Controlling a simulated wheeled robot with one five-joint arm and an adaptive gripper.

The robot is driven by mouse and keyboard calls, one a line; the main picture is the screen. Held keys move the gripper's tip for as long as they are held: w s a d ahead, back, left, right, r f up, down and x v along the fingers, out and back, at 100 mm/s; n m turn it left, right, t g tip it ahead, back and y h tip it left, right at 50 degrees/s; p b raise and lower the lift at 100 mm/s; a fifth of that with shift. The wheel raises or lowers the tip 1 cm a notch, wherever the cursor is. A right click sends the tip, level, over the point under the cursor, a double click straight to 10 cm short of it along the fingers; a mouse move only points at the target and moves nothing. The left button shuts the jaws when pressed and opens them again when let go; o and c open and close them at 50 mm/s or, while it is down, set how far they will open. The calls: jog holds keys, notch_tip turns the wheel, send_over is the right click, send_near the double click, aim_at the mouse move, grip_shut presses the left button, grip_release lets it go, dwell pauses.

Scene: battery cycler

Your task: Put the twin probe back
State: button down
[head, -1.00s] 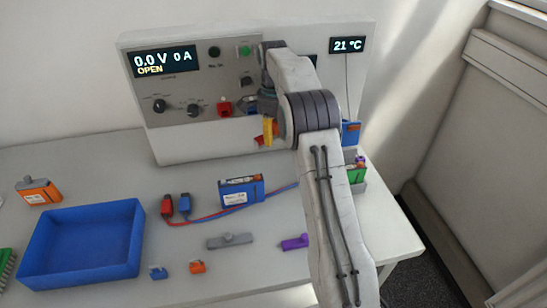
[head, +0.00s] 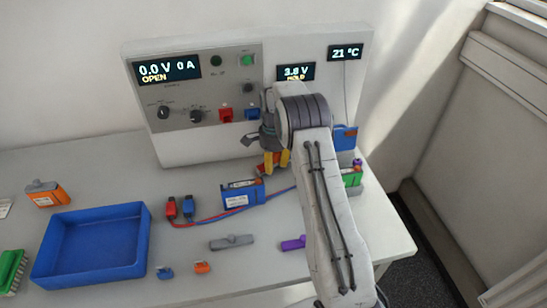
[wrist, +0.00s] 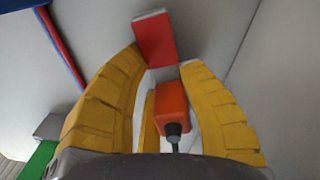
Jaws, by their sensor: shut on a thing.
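My gripper (head: 273,161) is low in front of the cycler panel's right half, its yellow fingers pointing down. In the wrist view the fingers (wrist: 165,85) are closed around an orange-red piece with a black cable end, which I take to be the twin probe (wrist: 172,102). A flat red piece (wrist: 155,40) shows beyond the fingertips; I cannot tell whether it belongs to the probe. The probe's resting place is not clearly visible; my arm covers part of the panel's lower right.
A blue tray (head: 90,242) is at left. Grey (head: 231,242) and purple (head: 293,243) pieces lie in front. A green pack (head: 352,177) stands right of my arm.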

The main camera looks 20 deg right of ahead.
jog(key=shift+w+p, duration=0.15)
jog(key=shift+p, duration=0.5)
jog(key=shift+f, duration=0.15)
jog(key=shift+f, duration=0.1)
jog(key=shift+f, duration=0.1)
jog(key=c, duration=0.9)
grip_release()
jog(key=shift+o, duration=0.2)
